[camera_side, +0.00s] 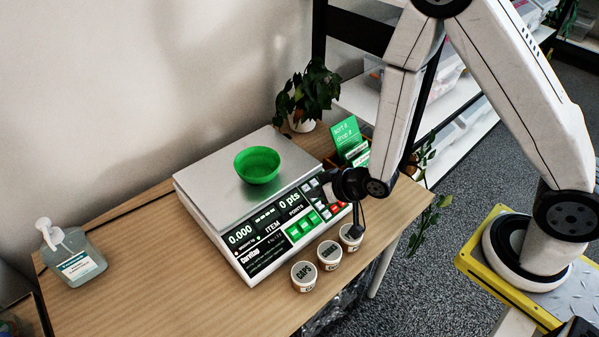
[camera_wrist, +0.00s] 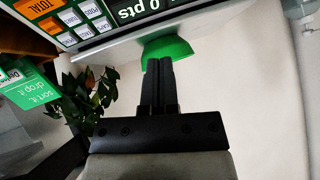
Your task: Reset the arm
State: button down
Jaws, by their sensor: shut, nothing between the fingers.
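My gripper (camera_side: 322,180) hangs over the right front part of the scale's key panel, black and pointing left. In the wrist view its two fingers (camera_wrist: 158,64) are pressed together with nothing between them. The fingertips overlap the green bowl (camera_wrist: 169,47) in that picture, but in the side view the bowl (camera_side: 257,166) stands on the scale's metal plate, apart from the gripper. The scale (camera_side: 194,198) shows 0.000 and 0 pts. The exact height of the fingertips over the keys is hard to tell.
Three labelled jars (camera_side: 303,276) stand along the table's front edge, below my gripper. A sanitizer bottle (camera_side: 72,257) stands at left. A potted plant (camera_side: 307,95) and a green sign (camera_side: 348,138) stand behind the scale. The wooden table (camera_side: 140,285) is bare at front left.

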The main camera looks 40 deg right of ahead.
jog(key=s+d+r+g+h, duration=0.3)
jog(key=s+d+r+g, duration=0.3)
jog(key=s+d+r, duration=0.3)
notch_tip(320, 180, up, 3)
jog(key=shift+s+r+g, duration=0.2)
jog(key=shift+s+g, duration=0.2)
jog(key=shift+s, duration=0.3)
